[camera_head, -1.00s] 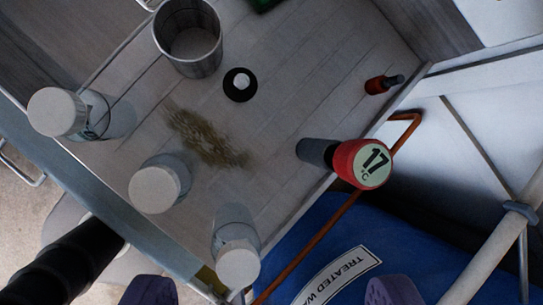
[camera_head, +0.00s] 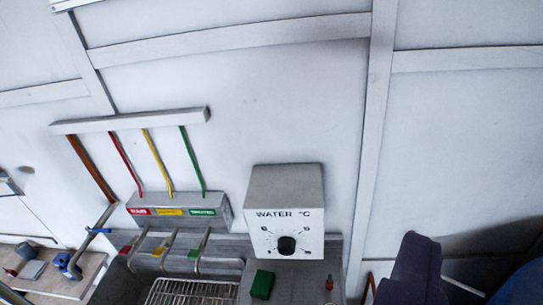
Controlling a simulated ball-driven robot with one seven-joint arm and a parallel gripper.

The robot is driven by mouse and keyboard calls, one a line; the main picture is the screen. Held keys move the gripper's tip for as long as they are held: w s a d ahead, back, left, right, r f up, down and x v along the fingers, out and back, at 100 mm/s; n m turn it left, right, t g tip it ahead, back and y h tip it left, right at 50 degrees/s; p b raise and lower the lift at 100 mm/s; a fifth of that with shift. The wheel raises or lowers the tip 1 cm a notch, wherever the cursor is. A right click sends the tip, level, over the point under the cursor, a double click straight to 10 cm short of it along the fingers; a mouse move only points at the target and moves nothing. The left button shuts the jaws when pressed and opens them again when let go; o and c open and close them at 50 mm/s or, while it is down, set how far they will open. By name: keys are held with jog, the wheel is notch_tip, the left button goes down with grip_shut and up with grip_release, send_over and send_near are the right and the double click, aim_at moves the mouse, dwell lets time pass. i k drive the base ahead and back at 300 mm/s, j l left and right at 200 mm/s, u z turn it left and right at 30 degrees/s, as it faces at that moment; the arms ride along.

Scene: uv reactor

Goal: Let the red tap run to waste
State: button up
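Three grey curved taps stand in a row under a grey manifold box (camera_head: 180,222). The red tap (camera_head: 125,250) is leftmost, below a red label. The yellow tap (camera_head: 157,253) is in the middle and the green tap (camera_head: 194,255) on the right. I cannot make out any water running. A wire rack (camera_head: 190,293) over a sink lies below them, cut by the bottom edge. One purple finger of my gripper (camera_head: 412,272) shows at lower right, far from the taps; the other is not visible. I see nothing held.
A white control box (camera_head: 286,205) marked WATER °C with a black dial (camera_head: 286,244) stands right of the taps. A green block (camera_head: 262,284) is below it. Blue fittings (camera_head: 65,263) sit at far left. Colored pipes run up the white wall.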

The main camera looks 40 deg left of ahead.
aim_at(126, 249)
jog(key=u, duration=1.75)
